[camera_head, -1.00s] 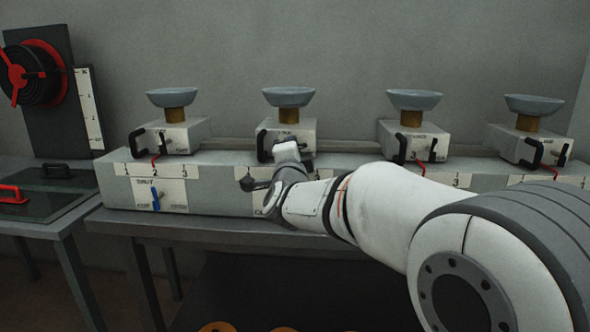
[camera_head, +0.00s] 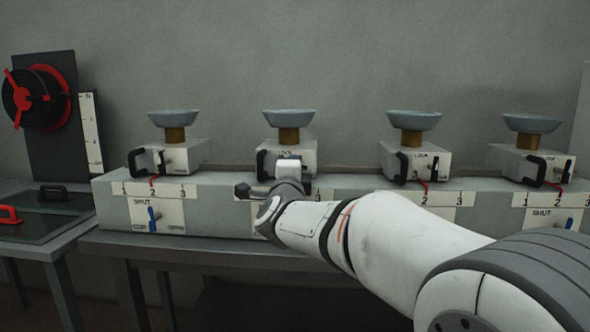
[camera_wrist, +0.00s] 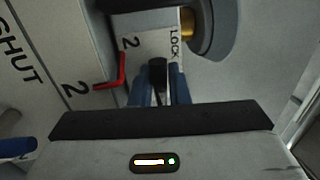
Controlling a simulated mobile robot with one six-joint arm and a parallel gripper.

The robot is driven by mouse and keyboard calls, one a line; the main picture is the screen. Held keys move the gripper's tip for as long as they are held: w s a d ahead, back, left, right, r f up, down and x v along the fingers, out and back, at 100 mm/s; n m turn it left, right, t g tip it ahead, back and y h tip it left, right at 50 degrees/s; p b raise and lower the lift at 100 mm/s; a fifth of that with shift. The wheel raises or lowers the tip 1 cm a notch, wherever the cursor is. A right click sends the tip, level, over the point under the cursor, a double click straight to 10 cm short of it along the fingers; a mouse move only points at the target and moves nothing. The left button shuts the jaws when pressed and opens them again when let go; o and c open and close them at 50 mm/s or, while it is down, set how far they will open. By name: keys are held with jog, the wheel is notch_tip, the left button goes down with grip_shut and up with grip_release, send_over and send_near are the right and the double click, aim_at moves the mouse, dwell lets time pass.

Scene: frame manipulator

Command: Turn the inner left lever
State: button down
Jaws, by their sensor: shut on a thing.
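The second unit from the left (camera_head: 303,155) is a pale box with a brass neck and grey dish, standing on the long grey bench block. My gripper (camera_wrist: 158,72) is at its front face. In the wrist view, its blue fingers are closed on the short black lever (camera_wrist: 157,64) beside the "LOCK" label and a "2". A red pointer (camera_wrist: 121,72) sticks out beside the lever, near another "2" on the block. In the head view, my wrist hides the lever and the fingers.
Similar units stand to the left (camera_head: 185,157) and right (camera_head: 415,160), each with a black handle. A blue lever (camera_head: 152,219) is on the block's front, lower left. A red-handled wheel (camera_head: 30,95) is at the far left.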

jog(key=c, duration=1.5)
grip_release()
jog(key=s, duration=0.2)
jog(key=s+f, duration=0.1)
jog(key=s, duration=0.4)
jog(key=shift+s+a+f+p, duration=0.15)
jog(key=shift+s+f+p, duration=0.15)
jog(key=shift+s+p, duration=0.1)
jog(key=s+d+n+g+p, duration=0.6)
jog(key=s+p, duration=0.3)
jog(key=s+d+n+g+p, duration=0.5)
jog(key=s+d+n+p, duration=0.1)
jog(key=s+p, duration=0.3)
jog(key=s+d+r+n+g+p, duration=0.1)
jog(key=s+d+n+g+p, duration=0.5)
jog(key=s+p, duration=0.3)
jog(key=shift+s+d+n+g+y+p, duration=0.15)
jog(key=shift+d+y+p, duration=0.05)
jog(key=shift+d+p, duration=0.25)
jog(key=shift+s+d+n+g+y+p, duration=0.1)
jog(key=shift+d+n+g+y+p, duration=0.1)
jog(key=shift+d+p, duration=0.2)
